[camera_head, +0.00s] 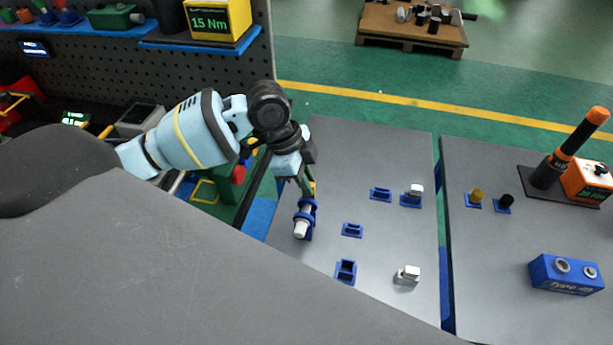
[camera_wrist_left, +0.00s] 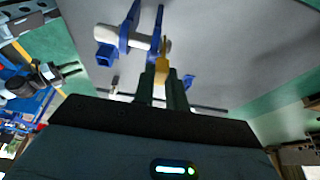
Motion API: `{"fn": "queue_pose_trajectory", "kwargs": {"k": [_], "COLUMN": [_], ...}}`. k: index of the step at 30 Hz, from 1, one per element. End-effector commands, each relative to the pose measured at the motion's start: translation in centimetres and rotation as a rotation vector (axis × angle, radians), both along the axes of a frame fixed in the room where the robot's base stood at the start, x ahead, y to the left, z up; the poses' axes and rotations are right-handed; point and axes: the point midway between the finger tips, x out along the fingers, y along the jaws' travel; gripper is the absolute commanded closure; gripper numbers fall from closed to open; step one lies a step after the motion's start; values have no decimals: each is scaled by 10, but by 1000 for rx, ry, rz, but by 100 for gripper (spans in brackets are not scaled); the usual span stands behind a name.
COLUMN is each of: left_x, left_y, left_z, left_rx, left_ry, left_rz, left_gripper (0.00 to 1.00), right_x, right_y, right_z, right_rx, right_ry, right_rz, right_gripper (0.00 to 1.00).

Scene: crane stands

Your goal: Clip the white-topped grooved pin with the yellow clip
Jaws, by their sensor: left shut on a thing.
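The white-topped grooved pin (camera_head: 300,229) lies along a blue two-armed stand (camera_head: 306,209) near the left table's left edge. Its white body (camera_wrist_left: 112,37) also shows in the left wrist view, with the white end at left. My left gripper (camera_head: 310,184) is shut on the yellow clip (camera_wrist_left: 163,67). The clip points at the stand, close beside the right blue arm (camera_wrist_left: 157,28); I cannot tell whether it touches the pin. The pin's groove is hidden. A dark two-pronged gripper, apparently my right one (camera_wrist_left: 68,70), shows open and empty at the left of the wrist view.
Several blue holders, such as one (camera_head: 352,230), stand on the grey left table (camera_head: 390,160). A silver piece (camera_head: 408,274) stands near its front. The right table holds a yellow pin (camera_head: 476,196), a black pin (camera_head: 506,201) and a blue block (camera_head: 566,275). A gap separates the tables.

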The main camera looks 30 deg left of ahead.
Motion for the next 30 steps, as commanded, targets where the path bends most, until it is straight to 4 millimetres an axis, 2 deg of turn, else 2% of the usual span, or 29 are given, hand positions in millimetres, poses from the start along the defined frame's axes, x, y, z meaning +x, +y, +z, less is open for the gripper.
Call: {"fn": "queue_pose_trajectory", "kwargs": {"k": [5,6,11,23,30], "left_x": [0,0,0,0,0], "left_y": [0,0,0,0,3], "left_z": [-4,-3,-3,-3,7], "left_rx": [0,0,0,0,1], "left_ry": [1,0,0,0,-4], "left_rz": [0,0,0,0,0], "left_gripper": [100,81,61,61,61], "right_x": [-1,-1,-1,-1,6], "right_y": [0,0,0,0,0], "right_z": [-1,-1,-1,-1,7], "right_rx": [0,-1,-1,0,0], "right_ry": [3,3,3,2,-18], "right_rz": [-1,0,0,0,0], "right_gripper": [64,64,64,64,64]}}
